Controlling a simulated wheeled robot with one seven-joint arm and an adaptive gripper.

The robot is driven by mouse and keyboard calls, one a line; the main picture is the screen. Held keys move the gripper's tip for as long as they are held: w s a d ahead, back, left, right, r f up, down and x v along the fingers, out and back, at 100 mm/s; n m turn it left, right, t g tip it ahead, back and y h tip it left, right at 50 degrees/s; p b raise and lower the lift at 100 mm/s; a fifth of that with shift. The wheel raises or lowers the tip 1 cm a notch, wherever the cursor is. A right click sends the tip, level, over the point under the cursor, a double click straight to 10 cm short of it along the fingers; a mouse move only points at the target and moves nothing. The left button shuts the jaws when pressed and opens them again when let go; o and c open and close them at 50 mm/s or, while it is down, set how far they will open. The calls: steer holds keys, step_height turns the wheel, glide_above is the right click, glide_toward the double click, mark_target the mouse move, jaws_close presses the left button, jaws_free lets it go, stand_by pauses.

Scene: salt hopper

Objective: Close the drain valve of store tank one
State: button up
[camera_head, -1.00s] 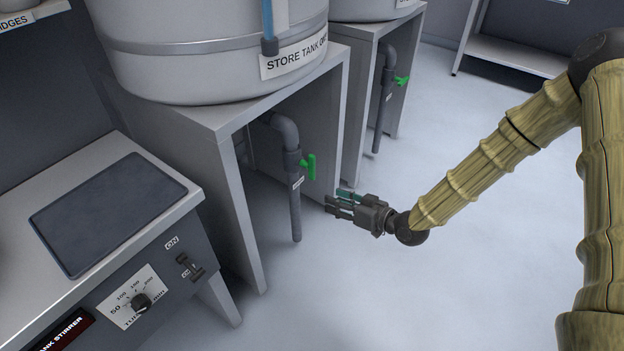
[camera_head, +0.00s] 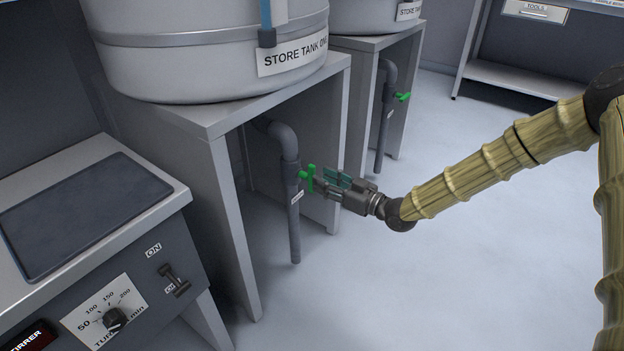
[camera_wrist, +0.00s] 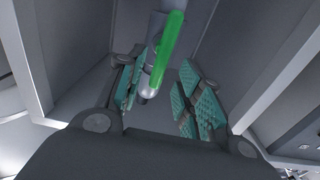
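Store tank one (camera_head: 215,60) stands on a grey stand, with its name label on the front. A grey drain pipe (camera_head: 293,225) comes out under it and turns down. Its drain valve has a green handle (camera_head: 310,178), which stands roughly upright, along the pipe. My gripper (camera_head: 322,182) is beside the handle, its fingertips close to it. In the wrist view the green handle (camera_wrist: 169,50) lies ahead, between the two open teal-padded fingers (camera_wrist: 160,95). A gap shows on the right; I cannot tell if the left finger touches.
A second tank's stand (camera_head: 397,120) with a similar pipe and green valve handle (camera_head: 403,96) is behind. The stand's front leg (camera_head: 240,240) is left of the pipe. A stirrer panel with a knob (camera_head: 115,318) and a switch (camera_head: 173,281) is at the lower left. Floor to the right is clear.

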mark_target(312, 192)
steer(key=shift+b+x, duration=0.65)
steer(key=shift+x, duration=1.85)
jaws_close()
